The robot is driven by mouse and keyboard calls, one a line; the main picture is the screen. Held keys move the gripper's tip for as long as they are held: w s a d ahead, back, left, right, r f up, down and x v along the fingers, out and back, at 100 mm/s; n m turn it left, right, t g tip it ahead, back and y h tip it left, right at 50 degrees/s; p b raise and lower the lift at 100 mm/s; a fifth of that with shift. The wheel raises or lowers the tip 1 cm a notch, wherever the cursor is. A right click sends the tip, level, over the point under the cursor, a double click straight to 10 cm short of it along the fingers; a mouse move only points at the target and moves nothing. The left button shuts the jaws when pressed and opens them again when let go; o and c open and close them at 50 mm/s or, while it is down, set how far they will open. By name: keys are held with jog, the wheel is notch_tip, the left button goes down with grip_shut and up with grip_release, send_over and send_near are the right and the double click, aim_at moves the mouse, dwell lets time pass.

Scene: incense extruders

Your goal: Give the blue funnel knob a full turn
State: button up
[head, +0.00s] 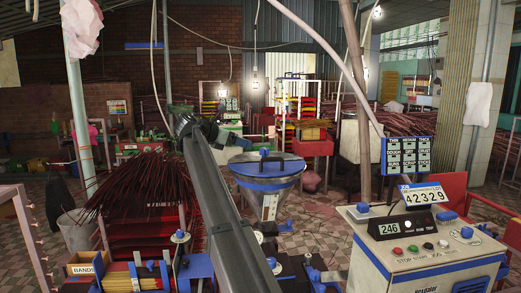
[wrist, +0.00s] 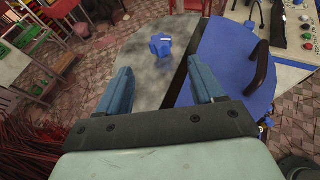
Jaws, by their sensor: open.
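The funnel (head: 268,184) stands in the middle of the head view, a grey metal cone with a blue rim. A blue knob (head: 264,153) shows on its top. In the wrist view the blue knob (wrist: 160,47) sits on a grey metal surface, beyond my fingertips and roughly between them in the picture. My gripper (wrist: 161,82) is open and empty, its two blue fingers wide apart. I see no contact between the fingers and the knob. The gripper is hard to make out in the head view.
A blue panel with a black curved handle (wrist: 263,66) lies close by the right finger. A control box (head: 425,240) with buttons and displays stands at the right. Red incense sticks (head: 143,185) stand at the left. Patterned floor (head: 325,215) is partly clear.

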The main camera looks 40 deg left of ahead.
aim_at(264, 149)
jog(key=x, duration=1.2)
jog(key=shift+w, duration=0.1)
jog(key=c, duration=1)
jog(key=shift+o, duration=0.2)
jog(key=shift+a, duration=0.1)
jog(key=m+g+h, duration=0.1)
jog(key=m+h, duration=0.1)
jog(key=h, duration=0.1)
jog(key=shift+w+a+m+g, duration=0.1)
jog(key=shift+a+m+g, duration=0.05)
jog(key=shift+m+g, duration=0.15)
jog(key=shift+m+g+h, duration=1.1)
jog(key=shift+m+h, duration=0.3)
jog(key=shift+m, duration=0.3)
jog(key=shift+d, duration=0.2)
